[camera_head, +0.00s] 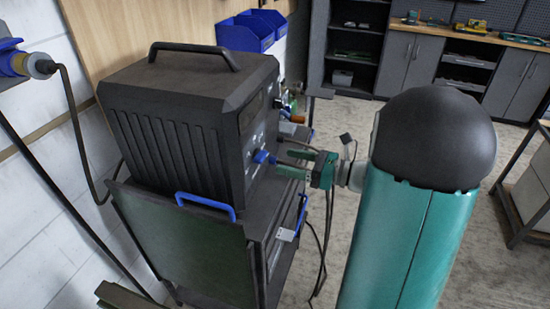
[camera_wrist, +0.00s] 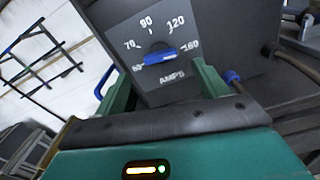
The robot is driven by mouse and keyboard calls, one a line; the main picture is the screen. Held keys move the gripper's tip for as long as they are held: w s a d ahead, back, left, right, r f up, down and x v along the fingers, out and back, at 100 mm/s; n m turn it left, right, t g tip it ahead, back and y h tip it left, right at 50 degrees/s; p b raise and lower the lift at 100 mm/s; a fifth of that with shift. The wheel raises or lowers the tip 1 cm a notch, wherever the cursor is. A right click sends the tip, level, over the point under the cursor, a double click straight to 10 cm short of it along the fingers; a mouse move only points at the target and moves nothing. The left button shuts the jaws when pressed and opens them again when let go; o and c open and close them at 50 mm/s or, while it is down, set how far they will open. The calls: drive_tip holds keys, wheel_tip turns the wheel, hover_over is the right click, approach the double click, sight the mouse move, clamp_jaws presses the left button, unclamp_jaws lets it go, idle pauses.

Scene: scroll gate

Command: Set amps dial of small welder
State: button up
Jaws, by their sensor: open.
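The small welder (camera_head: 185,115) is a dark box with a ribbed side and a top handle, standing on a cart. Its blue amps dial (camera_head: 262,157) is on the face toward my arm. In the wrist view the amps dial (camera_wrist: 160,57) is a blue bar knob, lying nearly level, between the lower numbers on the left and 160 on the right. I cannot tell which end is the pointer. My gripper (camera_head: 284,162) is open, its green fingers just short of the dial. In the wrist view my gripper (camera_wrist: 163,80) has one finger each side below the knob.
The dark cart (camera_head: 190,245) under the welder has a blue handle (camera_head: 205,203). Black cables hang beside it near my arm. Blue bins (camera_head: 245,32) are on the wall behind. Grey cabinets (camera_head: 410,62) stand at the back, with open floor before them.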

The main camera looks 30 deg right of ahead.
drive_tip(key=v, duration=0.7)
drive_tip(key=shift+s, duration=0.1)
drive_tip(key=s+a+n+g+h, duration=0.1)
drive_tip(key=s+a+n+g, duration=0.3)
drive_tip(key=a+n+g, duration=0.8)
drive_tip(key=s+a+r+n+t+h, duration=0.3)
drive_tip(key=s+a+n+h, duration=0.4)
drive_tip(key=n+h, duration=0.4)
drive_tip(key=n+t, duration=0.1)
drive_tip(key=n, duration=0.5)
drive_tip(key=shift+s+a+t+h, duration=0.25)
drive_tip(key=shift+a+t+h, duration=0.05)
drive_tip(key=shift+t+h, duration=0.1)
